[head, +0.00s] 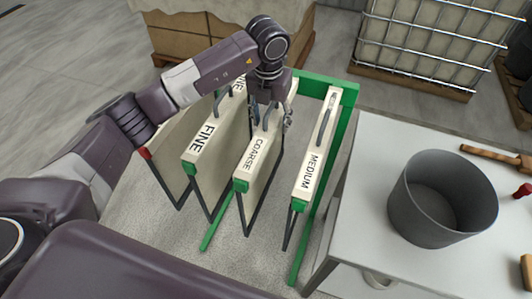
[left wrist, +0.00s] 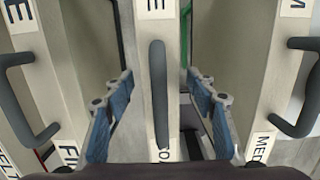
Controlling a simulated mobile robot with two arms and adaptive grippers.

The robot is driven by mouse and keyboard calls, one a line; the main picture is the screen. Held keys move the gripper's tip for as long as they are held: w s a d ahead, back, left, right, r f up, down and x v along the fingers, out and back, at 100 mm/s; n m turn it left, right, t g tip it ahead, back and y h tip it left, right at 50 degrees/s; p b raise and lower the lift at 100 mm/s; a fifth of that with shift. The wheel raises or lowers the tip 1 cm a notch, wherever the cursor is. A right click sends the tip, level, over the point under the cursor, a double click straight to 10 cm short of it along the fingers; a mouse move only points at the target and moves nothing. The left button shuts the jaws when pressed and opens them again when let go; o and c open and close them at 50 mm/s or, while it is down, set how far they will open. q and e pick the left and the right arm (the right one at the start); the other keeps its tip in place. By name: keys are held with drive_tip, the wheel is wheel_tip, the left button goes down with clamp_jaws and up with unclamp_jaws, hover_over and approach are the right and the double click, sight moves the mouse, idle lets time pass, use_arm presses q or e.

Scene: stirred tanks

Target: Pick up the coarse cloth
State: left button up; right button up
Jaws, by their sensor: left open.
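The coarse cloth is an upright pale panel (head: 250,165) labelled COARSE, with a green corner and a grey bar handle on its top edge. It stands in a green rack between the FINE panel (head: 205,140) and the MEDIUM panel (head: 312,165). My left gripper (head: 270,122) is above the COARSE panel at its handle, partly covering it. In the left wrist view the two blue-padded fingers (left wrist: 160,98) are apart, one on each side of the grey handle (left wrist: 158,90). My right gripper is not in view.
Another panel with a red corner (head: 146,153) stands at the left end. The green rack (head: 335,90) frames the panels, which stand close together. A white table (head: 375,160) at the right holds a grey bucket (head: 440,205) and a wooden-handled tool (head: 490,154). A caged tank (head: 430,40) stands behind.

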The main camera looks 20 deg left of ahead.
use_arm(q)
clamp_jaws()
drive_tip(key=shift+r, duration=0.15)
idle(0.4)
